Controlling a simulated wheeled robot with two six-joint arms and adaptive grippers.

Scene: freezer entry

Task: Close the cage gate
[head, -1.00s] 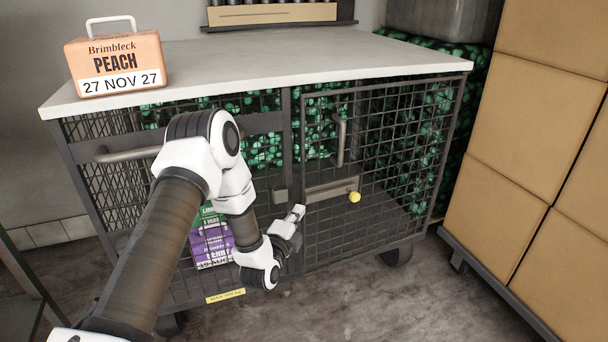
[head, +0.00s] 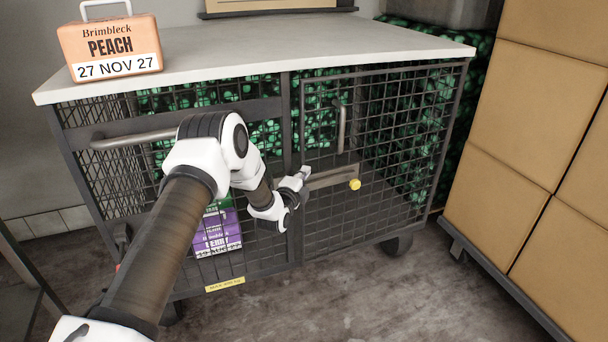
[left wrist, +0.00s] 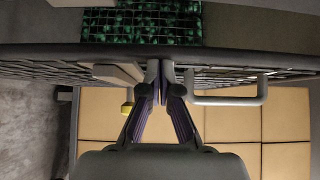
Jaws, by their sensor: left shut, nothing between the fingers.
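The cage gate (head: 390,130) is the mesh panel on the right half of the cart's front in the head view. It looks near in line with the front; I cannot tell whether it is fully shut or latched. It carries an upright grey handle (head: 342,128). A yellow knob (head: 355,184) on a flat bar shows low at its left side. My left gripper (head: 306,174) is shut and empty by the gate's left edge and the middle post.
The cart's pale top (head: 250,50) bears an orange Peach box (head: 110,48). Purple and green boxes (head: 216,235) sit behind the left mesh. Stacked cartons (head: 520,130) stand close on the right. The floor in front (head: 370,300) is clear.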

